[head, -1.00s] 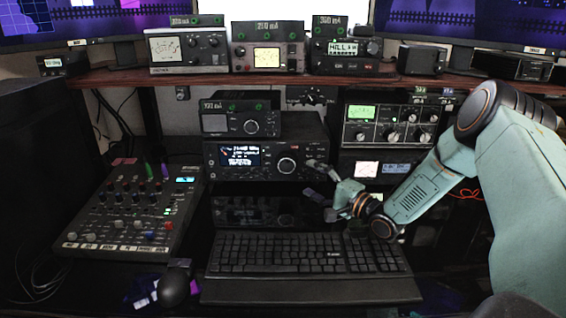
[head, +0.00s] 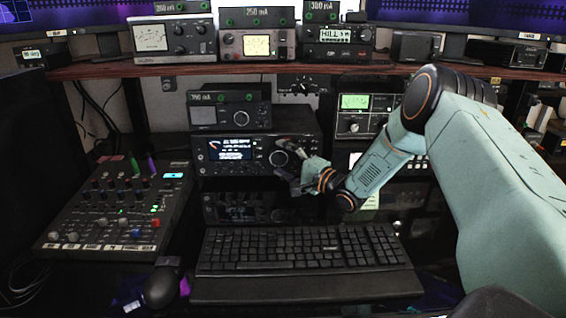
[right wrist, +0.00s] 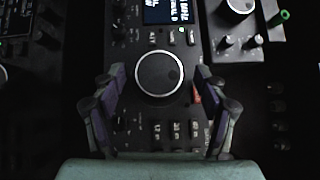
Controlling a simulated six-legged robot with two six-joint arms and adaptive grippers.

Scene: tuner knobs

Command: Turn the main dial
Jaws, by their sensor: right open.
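The main dial (head: 279,158) is a large round dark knob with a light rim on the front of the black radio (head: 228,153) with a lit screen. In the right wrist view the dial (right wrist: 159,74) shows whole, in the upper middle. My right gripper (head: 289,166) is in front of the dial, at its lower right in the head view. In the right wrist view my right gripper (right wrist: 160,77) is open, with one finger on each side of the dial. Gaps show between fingers and dial; contact is not visible. My left gripper is not in view.
A keyboard (head: 300,250) lies below the radio, with a mouse (head: 161,287) beside it. A mixer (head: 115,210) stands at left. A smaller radio (head: 229,112) sits on top of the main radio. A wooden shelf (head: 330,70) with several meters runs above.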

